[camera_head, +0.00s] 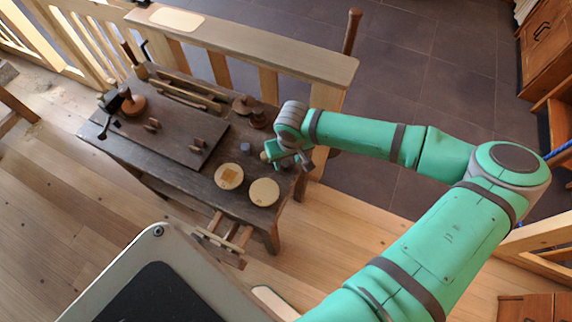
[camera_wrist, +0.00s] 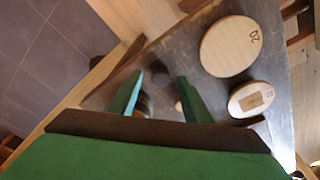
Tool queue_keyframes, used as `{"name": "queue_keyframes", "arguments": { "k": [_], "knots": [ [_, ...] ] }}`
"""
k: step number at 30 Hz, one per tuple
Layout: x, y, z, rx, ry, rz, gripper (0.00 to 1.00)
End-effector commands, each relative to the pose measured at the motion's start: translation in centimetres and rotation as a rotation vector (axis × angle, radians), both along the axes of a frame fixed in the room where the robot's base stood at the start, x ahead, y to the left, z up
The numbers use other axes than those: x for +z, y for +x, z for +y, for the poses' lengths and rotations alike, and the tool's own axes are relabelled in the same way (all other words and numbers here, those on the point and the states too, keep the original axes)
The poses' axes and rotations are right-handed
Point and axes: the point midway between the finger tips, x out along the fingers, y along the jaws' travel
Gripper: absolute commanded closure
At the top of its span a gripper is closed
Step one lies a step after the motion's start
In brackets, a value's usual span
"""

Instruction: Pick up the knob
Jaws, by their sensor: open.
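My gripper (camera_head: 284,155) is over the right end of the dark wooden bench (camera_head: 178,160), its jaws open and empty. In the wrist view its two green fingers (camera_wrist: 159,84) stand apart. A small dark round piece (camera_wrist: 160,76) shows between the fingertips and looks like the knob, though I cannot be sure. It appears below the tips, apart from both. A small pale piece (camera_wrist: 179,106) sits close to the right finger, partly hidden. In the head view, my gripper hides the bench beneath it.
Dark turned spools (camera_head: 258,117) stand near the back edge, by a wooden railing (camera_head: 250,52).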

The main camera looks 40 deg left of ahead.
Motion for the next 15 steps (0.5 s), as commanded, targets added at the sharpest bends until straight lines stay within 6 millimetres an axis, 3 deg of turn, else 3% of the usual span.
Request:
{"name": "queue_keyframes", "arguments": {
  "k": [6,15],
  "knots": [
    [-2.5,0.2,0.6,-0.001,0.000,-0.001,0.55],
    [-2.9,0.2,0.6,0.000,-0.001,-0.001,0.55]
  ]
}}
